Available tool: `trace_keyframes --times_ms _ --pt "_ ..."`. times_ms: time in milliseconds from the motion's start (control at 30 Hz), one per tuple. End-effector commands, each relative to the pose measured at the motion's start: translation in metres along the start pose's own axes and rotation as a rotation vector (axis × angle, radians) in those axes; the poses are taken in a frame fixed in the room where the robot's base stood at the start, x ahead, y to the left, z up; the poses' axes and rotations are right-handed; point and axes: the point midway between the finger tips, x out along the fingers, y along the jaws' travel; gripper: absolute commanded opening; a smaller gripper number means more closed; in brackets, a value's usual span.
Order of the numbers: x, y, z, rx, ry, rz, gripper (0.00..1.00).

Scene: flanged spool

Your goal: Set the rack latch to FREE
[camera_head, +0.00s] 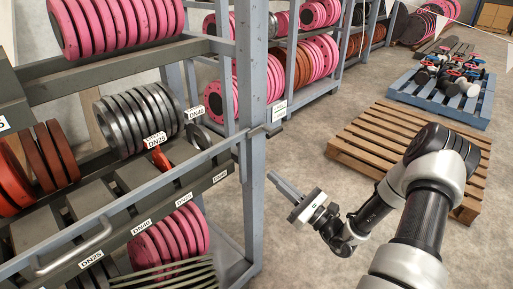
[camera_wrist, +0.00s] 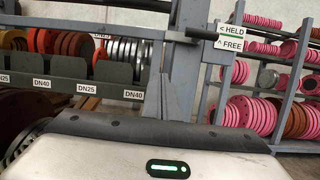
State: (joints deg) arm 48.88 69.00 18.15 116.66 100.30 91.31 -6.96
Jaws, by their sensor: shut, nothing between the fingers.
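The HELD/FREE label (camera_wrist: 231,38) is at the upper right of the wrist view, with HELD marked by a left arrow and FREE by an up arrow. A dark bar (camera_wrist: 190,38), apparently the rack latch, lies roughly level just left of the label, on the HELD side. In the head view, what looks like the latch (camera_head: 272,130) is a small dark piece on the front rack post. My gripper (camera_head: 275,180) is right of the post and below the latch, apart from it. Its fingers (camera_wrist: 165,92) are together and empty.
The grey-blue rack post (camera_head: 251,90) stands close left of my gripper. The rack drawer with a bar handle (camera_head: 75,248) and DN labels is left. A wooden pallet (camera_head: 400,140) lies on the floor behind my arm. The floor between post and pallet is clear.

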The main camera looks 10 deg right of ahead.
Motion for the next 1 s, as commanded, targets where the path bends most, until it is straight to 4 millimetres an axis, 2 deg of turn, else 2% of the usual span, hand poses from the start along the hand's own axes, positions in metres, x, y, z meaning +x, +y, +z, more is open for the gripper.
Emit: trace_keyframes --times_ms 167,567,767,1000 --pt "-0.005 -0.001 0.007 -0.010 0.052 -0.017 0.00" --pt "-0.003 -0.002 0.007 -0.010 0.053 -0.018 0.00" --pt "0.023 -0.001 0.005 -0.011 0.052 -0.015 0.00" --pt "0.075 -0.002 0.002 -0.012 0.052 -0.014 0.00"
